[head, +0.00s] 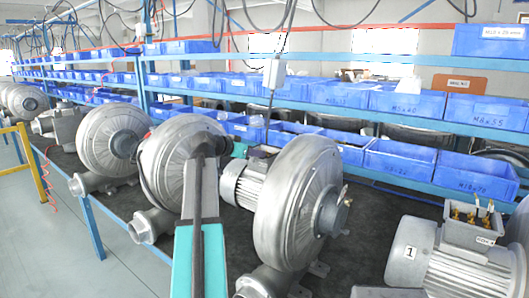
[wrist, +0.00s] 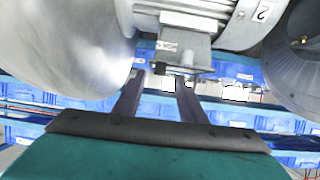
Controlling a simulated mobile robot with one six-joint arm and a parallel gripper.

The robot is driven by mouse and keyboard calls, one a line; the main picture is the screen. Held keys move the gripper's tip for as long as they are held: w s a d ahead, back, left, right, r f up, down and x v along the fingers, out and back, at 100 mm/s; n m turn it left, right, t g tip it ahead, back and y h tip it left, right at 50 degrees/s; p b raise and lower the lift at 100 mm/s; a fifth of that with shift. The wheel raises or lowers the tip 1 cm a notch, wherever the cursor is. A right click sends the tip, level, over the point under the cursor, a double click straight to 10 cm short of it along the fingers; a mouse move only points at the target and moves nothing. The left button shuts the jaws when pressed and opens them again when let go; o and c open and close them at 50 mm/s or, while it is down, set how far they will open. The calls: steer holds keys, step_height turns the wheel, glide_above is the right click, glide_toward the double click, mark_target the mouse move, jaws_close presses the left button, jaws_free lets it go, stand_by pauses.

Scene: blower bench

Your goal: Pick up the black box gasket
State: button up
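My gripper (wrist: 160,88) shows in the wrist view as two dark fingers spread apart, with nothing seen between them. Just beyond the fingertips is the grey terminal box (wrist: 182,45) of a motor. A thin dark edge (wrist: 188,71) runs along this box; it may be the black box gasket, but I cannot tell for sure.
Large grey blowers (head: 298,205) stand close on both sides of my arm, on a dark bench top (head: 365,235). A motor with an open terminal box (head: 470,232) is at right. Blue bins (head: 400,160) fill the racks behind. Cables hang above.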

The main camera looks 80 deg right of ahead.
steer(key=p+x, duration=0.1)
steer(key=x, duration=0.3)
steer(key=shift+s+p, duration=0.1)
steer(key=shift+p, duration=0.3)
jaws_close()
